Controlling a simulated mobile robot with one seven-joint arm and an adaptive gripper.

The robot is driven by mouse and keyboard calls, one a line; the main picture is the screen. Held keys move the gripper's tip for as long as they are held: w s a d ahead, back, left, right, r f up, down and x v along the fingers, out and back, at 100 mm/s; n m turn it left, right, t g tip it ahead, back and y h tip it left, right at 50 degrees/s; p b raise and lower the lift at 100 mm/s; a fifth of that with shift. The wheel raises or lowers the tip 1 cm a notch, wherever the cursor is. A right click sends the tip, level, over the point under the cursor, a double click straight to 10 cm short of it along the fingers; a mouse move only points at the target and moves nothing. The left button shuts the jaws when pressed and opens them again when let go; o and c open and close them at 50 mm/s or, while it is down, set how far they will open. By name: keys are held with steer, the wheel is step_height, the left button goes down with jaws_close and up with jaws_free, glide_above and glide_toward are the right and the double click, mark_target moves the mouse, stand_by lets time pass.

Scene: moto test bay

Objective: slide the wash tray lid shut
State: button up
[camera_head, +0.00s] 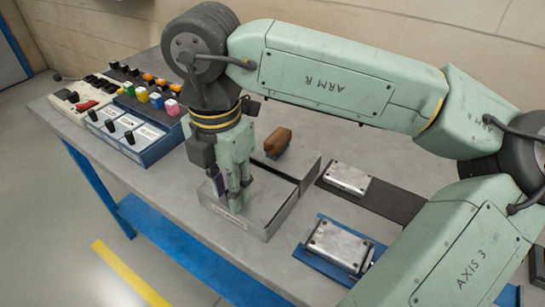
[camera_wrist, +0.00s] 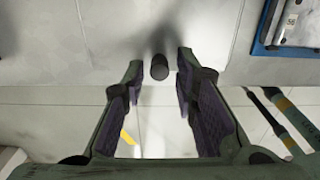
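The wash tray (camera_head: 284,216) is a grey metal box near the table's front edge, with a pale label on its front. A flat grey surface, which looks like its lid (camera_head: 262,197), shows inside the rim; how far it is open I cannot tell. In the wrist view, a short dark round knob (camera_wrist: 160,68) stands on the grey lid (camera_wrist: 112,35). My gripper (camera_head: 234,198) points down over the front of the tray. Its open fingers (camera_wrist: 160,76) stand on either side of the knob, with gaps showing. The knob is hidden in the head view.
Beyond are metal blocks on a dark mat (camera_head: 348,178) and a blue plate (camera_head: 340,246). A brown object (camera_head: 278,142) lies behind the tray. Control boxes (camera_head: 130,130) stand to the left.

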steer(key=shift+r, duration=0.1)
steer(key=shift+r+p, duration=2)
steer(key=shift+r, duration=1.4)
